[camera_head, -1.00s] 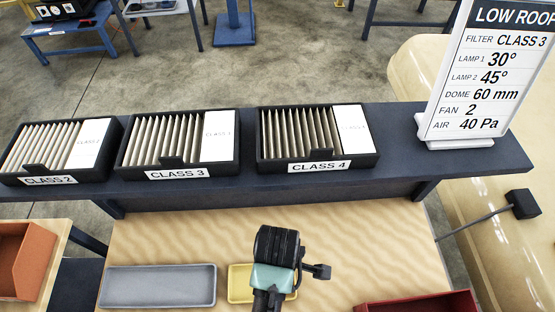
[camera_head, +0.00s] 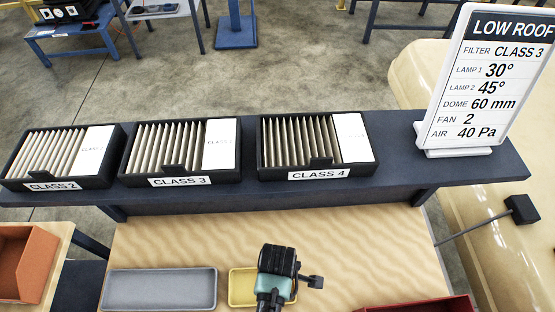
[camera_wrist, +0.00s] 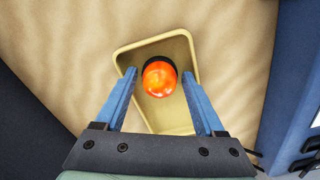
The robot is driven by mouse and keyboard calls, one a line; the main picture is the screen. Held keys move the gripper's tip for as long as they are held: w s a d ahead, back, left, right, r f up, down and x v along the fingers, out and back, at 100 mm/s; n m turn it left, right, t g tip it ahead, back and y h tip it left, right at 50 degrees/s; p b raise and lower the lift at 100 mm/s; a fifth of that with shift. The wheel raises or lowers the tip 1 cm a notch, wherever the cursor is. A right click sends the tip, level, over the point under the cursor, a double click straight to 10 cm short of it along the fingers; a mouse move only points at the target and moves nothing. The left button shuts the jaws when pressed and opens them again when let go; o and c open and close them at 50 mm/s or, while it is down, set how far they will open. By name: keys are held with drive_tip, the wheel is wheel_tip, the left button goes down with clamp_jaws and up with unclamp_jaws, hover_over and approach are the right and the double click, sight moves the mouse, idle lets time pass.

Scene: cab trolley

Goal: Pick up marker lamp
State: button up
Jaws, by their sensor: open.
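The marker lamp (camera_wrist: 159,78) shows in the wrist view as an orange dome on a dark base. It sits in a shallow yellow tray (camera_wrist: 184,123), towards its far end. My gripper (camera_wrist: 160,80) is open above the tray, with one blue finger on each side of the lamp. Whether the fingers touch the lamp cannot be told. In the head view the yellow tray (camera_head: 237,287) is partly covered by my arm and wrist (camera_head: 277,270), and the lamp is hidden there.
A grey tray (camera_head: 160,289) lies left of the yellow tray on the wooden top (camera_head: 330,245). A dark red bin (camera_head: 425,305) is at front right, an orange bin (camera_head: 35,262) at left. A dark shelf (camera_head: 400,140) behind carries filter boxes and a sign (camera_head: 487,85).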

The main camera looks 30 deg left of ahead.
drive_tip(key=c, duration=1.1)
